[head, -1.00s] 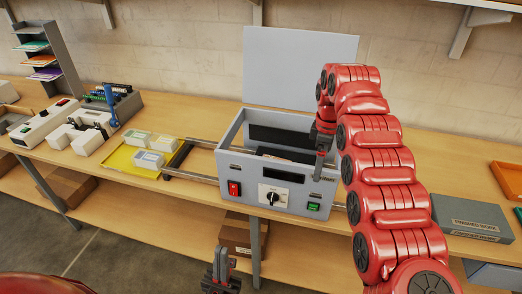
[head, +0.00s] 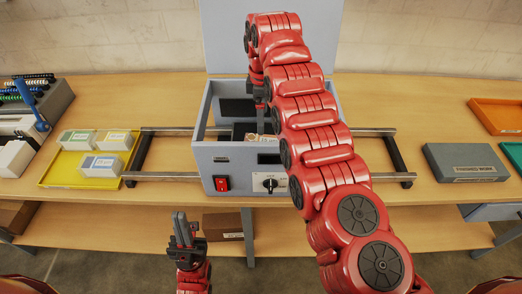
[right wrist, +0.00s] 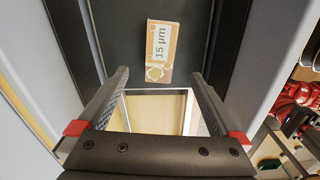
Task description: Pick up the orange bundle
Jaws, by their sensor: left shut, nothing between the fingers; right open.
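The orange bundle (right wrist: 161,48) shows in the right wrist view as a small tan-orange block with a white label reading "15 µm". It lies on a dark surface inside the grey laminator (head: 235,157). In the head view only a sliver of it seems to show behind the machine's front wall. My right gripper (right wrist: 160,76) is open, reaching down into the machine from above. The bundle appears between and just beyond its fingertips, with no visible contact. My left gripper (head: 180,222) is shut and empty, low in front of the bench.
A yellow tray (head: 58,178) with several labelled bundles is left of the machine. Metal rails (head: 170,132) extend from both sides. A grey box (head: 465,160) marked "finished work" and an orange tray (head: 500,115) are at the right. The machine's walls closely flank my right gripper.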

